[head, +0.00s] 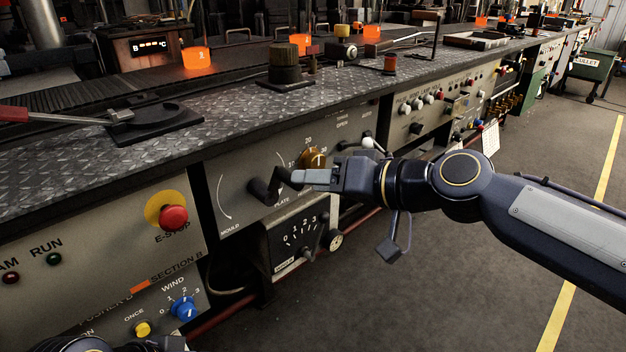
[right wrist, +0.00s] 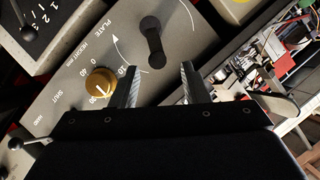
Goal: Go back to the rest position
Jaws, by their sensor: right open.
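My right gripper (head: 302,178) reaches in from the right, in front of the grey mould and plate panel (head: 232,187). In the right wrist view its two fingers (right wrist: 161,75) are apart with nothing between them. The black lever (head: 262,191) on the panel is just beyond the fingertips; it also shows in the right wrist view (right wrist: 152,40), apart from the fingers. A brass knob (head: 312,158) sits behind the gripper, beside the left finger in the right wrist view (right wrist: 100,84). Dark parts of my left arm show at the bottom left edge; its fingertips are hidden.
A steel bench top (head: 230,120) runs above the panels, with glowing orange pieces (head: 196,58) on it. A red stop button (head: 173,217) and blue knob (head: 183,307) are at lower left. A dial box (head: 296,240) hangs below my right gripper.

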